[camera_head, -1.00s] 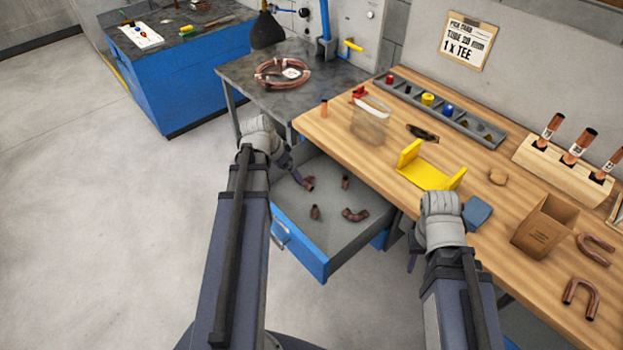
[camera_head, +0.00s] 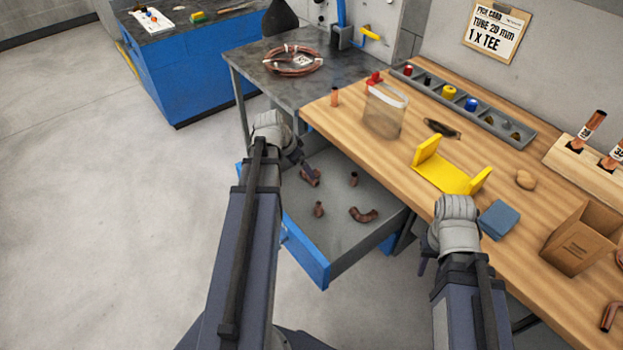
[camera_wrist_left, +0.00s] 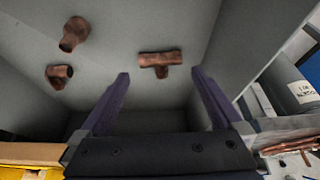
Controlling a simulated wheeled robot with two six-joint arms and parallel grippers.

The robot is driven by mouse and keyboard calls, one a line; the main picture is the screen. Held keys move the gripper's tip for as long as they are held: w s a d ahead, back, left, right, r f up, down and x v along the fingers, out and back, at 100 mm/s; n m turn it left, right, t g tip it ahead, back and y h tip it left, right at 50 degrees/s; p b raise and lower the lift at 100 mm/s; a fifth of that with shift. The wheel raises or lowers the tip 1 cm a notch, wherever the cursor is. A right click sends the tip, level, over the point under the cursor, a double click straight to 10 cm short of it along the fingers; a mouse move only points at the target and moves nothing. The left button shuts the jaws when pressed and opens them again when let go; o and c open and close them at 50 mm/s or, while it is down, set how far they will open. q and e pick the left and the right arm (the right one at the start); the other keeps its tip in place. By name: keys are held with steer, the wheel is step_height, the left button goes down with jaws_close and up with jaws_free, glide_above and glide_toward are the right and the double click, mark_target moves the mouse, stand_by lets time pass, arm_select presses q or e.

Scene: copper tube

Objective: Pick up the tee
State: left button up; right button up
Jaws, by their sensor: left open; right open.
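The tee is a brown copper T-shaped fitting (camera_wrist_left: 160,60) lying on the grey floor of the open drawer (camera_head: 325,268). In the head view the tee (camera_head: 312,180) is partly hidden by my left gripper (camera_head: 309,170). In the left wrist view my left gripper (camera_wrist_left: 161,76) is open, with its two dark fingers apart. The tee appears between and beyond the fingertips, with nothing held. My right gripper (camera_head: 424,264) is open beside the front edge of the workbench, its fingers mostly hidden by its wrist.
An elbow (camera_head: 363,214) and small copper fittings (camera_head: 319,209) (camera_head: 353,178) lie in the drawer. The wooden workbench (camera_head: 400,165) overhangs its right side. A yellow holder (camera_head: 445,178), blue block (camera_head: 498,219) and cardboard box (camera_head: 580,240) stand on the bench. The floor at left is clear.

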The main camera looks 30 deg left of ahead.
mark_target(307, 179)
arm_select(q)
steer(key=shift+b+x, duration=0.35)
steer(key=shift+x, duration=0.4)
arm_select(e)
steer(key=shift+f, duration=0.75)
arm_select(q)
steer(key=shift+f, duration=0.1)
arm_select(e)
steer(key=shift+f, duration=0.1)
arm_select(q)
steer(key=b+x, duration=0.5)
steer(key=shift+f, duration=0.1)
arm_select(e)
step_height(307, 179, down, 4)
steer(key=shift+f, duration=0.25)
arm_select(q)
steer(key=c, duration=1.1)
